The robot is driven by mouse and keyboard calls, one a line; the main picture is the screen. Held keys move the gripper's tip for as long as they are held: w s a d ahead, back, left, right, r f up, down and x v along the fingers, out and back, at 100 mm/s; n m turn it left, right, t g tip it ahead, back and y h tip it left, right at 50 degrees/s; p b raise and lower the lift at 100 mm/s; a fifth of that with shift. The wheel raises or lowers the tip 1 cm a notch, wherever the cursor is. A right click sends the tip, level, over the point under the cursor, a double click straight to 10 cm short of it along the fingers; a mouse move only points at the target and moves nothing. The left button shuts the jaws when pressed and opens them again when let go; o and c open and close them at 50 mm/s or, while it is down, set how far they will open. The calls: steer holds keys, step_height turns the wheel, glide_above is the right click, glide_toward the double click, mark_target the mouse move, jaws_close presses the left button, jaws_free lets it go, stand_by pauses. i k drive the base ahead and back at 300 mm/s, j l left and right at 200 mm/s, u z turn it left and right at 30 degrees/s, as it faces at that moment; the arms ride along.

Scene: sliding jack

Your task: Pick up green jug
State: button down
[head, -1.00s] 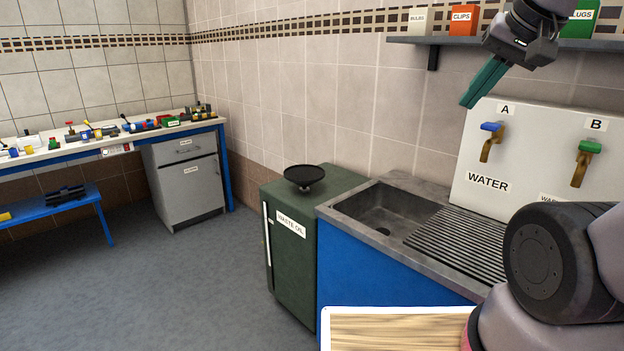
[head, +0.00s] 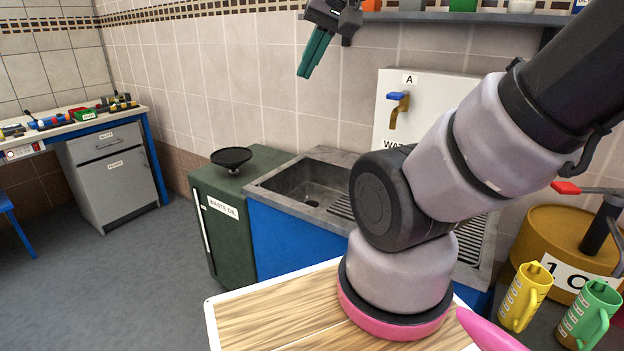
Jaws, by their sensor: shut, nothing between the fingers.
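The green jug (head: 588,318) stands at the bottom right of the head view, with its handle on its right side. Its lower part is close to the picture's edge. A yellow jug (head: 525,297) stands just to its left. My gripper (head: 305,74) is at the top centre, in front of the tiled wall and above the sink. Its teal fingers are together and empty, pointing down. It is far to the left of the green jug and higher up.
A tan drum (head: 548,229) with a red-handled lever (head: 566,188) stands behind the jugs. The sink (head: 303,186), the water panel (head: 390,84) with its tap and the dark green waste oil cabinet (head: 222,245) lie left of it. A shelf (head: 440,17) runs above.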

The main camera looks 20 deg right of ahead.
mark_target(586, 321)
steer(key=k, duration=0.6)
steer(key=z, duration=1.85)
steer(key=j+z, duration=0.35)
steer(key=k+j+z, duration=0.1)
steer(key=j+z, duration=0.3)
steer(key=k+j+z, duration=0.15)
steer(key=j+z, duration=0.2)
steer(key=i+j, duration=0.15)
steer(key=i, duration=0.2)
steer(key=z, duration=1)
